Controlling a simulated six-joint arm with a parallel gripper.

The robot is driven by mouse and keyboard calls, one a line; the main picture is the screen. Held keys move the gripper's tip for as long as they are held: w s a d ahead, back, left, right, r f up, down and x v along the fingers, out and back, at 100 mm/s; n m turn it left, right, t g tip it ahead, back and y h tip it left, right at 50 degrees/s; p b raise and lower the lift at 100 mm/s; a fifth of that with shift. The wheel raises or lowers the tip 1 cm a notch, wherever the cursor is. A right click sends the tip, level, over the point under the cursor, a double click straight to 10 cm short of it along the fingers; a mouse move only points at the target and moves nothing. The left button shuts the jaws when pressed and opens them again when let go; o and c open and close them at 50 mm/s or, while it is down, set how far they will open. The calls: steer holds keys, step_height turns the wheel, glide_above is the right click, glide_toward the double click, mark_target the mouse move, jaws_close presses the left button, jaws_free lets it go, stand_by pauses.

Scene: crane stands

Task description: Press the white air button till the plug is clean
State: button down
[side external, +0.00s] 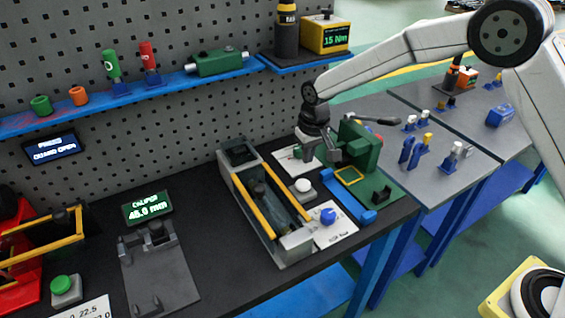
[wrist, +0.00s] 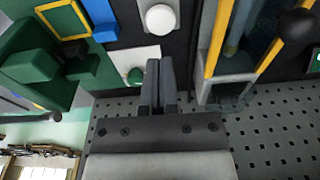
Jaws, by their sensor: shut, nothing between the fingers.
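The white air button (side external: 303,186) sits on a small grey box beside the trough; it also shows at the top of the wrist view (wrist: 160,18). My gripper (side external: 322,155) is shut and empty, above the bench behind the button. In the wrist view its closed fingertips (wrist: 159,64) point toward the button, with a gap between them in the picture. The grey trough (side external: 227,176) with yellow rails stands left of the button. A dark greyish shape (side external: 262,196) lies inside it; I cannot tell whether this is the plug or how clean it is.
A green vise-like fixture (side external: 361,146) stands close right of my gripper. A blue knob (side external: 328,216) on a white card is in front of the button. A green knob (wrist: 135,76) on another card lies beside my fingers. The pegboard (side external: 150,60) rises behind.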

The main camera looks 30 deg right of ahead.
mark_target(305, 184)
steer(key=f, duration=0.8)
steer(key=shift+w, duration=0.4)
steer(key=shift+s+f, duration=0.15)
steer(key=shift+f, duration=1)
steer(key=shift+r, duration=0.1)
step_height(305, 184, up, 15)
steer(key=shift+s, duration=0.25)
steer(key=shift+r, duration=0.1)
stand_by(0.6)
